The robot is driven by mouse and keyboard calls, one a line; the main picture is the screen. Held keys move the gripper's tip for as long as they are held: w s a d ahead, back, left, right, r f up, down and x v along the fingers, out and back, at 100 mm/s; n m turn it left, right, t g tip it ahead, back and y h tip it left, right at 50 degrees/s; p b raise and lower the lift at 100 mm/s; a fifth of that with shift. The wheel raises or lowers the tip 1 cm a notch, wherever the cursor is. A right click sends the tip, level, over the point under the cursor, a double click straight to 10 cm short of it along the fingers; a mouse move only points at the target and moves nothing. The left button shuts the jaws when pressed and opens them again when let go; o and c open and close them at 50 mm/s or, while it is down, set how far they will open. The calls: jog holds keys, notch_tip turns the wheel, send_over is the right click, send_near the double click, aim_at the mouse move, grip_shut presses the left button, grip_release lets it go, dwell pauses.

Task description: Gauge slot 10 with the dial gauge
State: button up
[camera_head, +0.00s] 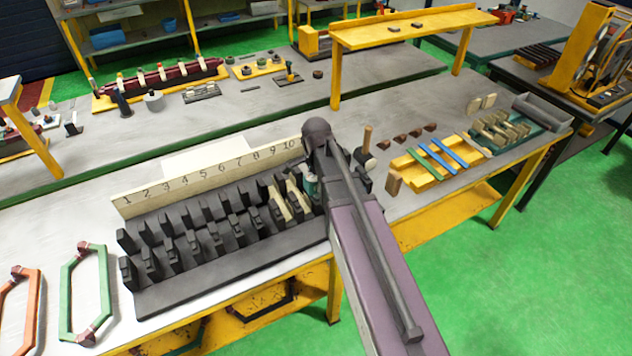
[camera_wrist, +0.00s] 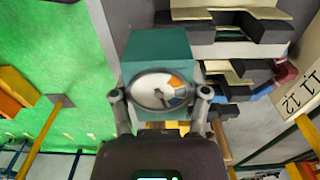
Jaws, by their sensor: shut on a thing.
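My gripper (camera_wrist: 160,96) is shut on the dial gauge (camera_wrist: 158,60), a teal block with a round white dial, its fingers on either side of the dial. In the head view only a small teal part of the gauge (camera_head: 310,185) shows beside my arm, at the right end of the toothed dark stator block (camera_head: 215,272). The number board (camera_head: 150,198) behind it reads 1 to 10 before my arm covers the rest; 11 and 12 show in the wrist view. Cream strips (camera_head: 280,204) sit in slots near the 10 end. The gauge's tip and slot 10 are hidden.
A mallet (camera_head: 367,140), brown wedges (camera_head: 414,137), a yellow rack with blue strips (camera_head: 432,162) and a teal tray of cream pieces (camera_head: 500,133) lie to the right. Green and orange coil frames (camera_head: 65,290) lie at left. A yellow shelf (camera_head: 410,28) stands behind.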

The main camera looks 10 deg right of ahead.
jog(key=shift+r+p, duration=2.05)
jog(key=shift+r, duration=0.2)
jog(key=shift+f, duration=0.1)
